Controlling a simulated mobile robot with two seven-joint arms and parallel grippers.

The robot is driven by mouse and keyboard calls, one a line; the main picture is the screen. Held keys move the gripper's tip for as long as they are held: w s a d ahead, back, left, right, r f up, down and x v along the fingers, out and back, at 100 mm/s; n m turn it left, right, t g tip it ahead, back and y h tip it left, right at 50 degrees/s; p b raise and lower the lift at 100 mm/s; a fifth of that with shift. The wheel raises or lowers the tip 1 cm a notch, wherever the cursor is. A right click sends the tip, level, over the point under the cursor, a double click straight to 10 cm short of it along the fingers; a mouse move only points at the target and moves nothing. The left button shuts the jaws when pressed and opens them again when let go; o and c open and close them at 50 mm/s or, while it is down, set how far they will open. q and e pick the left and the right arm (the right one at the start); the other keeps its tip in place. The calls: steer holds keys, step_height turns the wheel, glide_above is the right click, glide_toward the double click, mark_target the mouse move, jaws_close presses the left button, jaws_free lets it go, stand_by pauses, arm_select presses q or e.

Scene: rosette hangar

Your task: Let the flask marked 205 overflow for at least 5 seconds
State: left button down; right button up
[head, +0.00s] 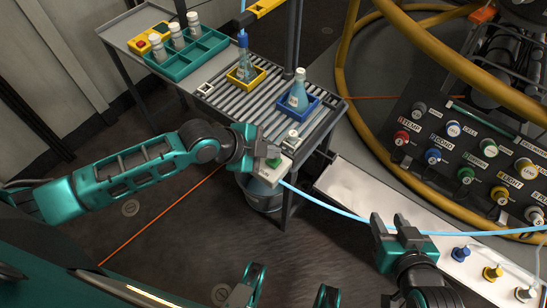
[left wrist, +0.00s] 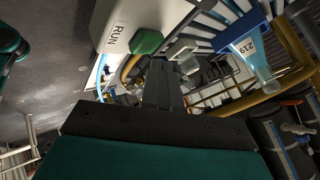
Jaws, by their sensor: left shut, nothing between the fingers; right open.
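A flask (head: 243,66) with blue liquid stands upright in a yellow holder (head: 256,79) on the slatted bench, under a blue nozzle (head: 242,38). Its number is not readable. A second flask (head: 298,95) stands in a blue holder (head: 313,108); the left wrist view shows this flask (left wrist: 262,70) marked 219. A white box (head: 265,171) marked RUN carries a green button (head: 273,162). My left gripper (head: 273,153) is shut and empty, its tips close to the green button (left wrist: 147,42); contact cannot be told.
A teal rack (head: 186,56) with several white bottles and a yellow button box (head: 139,44) stand at the back left. A pale blue hose (head: 330,207) crosses toward the right. A panel of labelled knobs (head: 470,150) and a yellow tube frame (head: 345,50) stand right.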

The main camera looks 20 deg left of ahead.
arm_select(q)
steer(key=shift+f, duration=0.15)
stand_by(0.5)
steer(key=shift+f, duration=0.3)
steer(key=shift+f+b, duration=0.35)
steer(key=shift+f, duration=0.15)
stand_by(6.6)
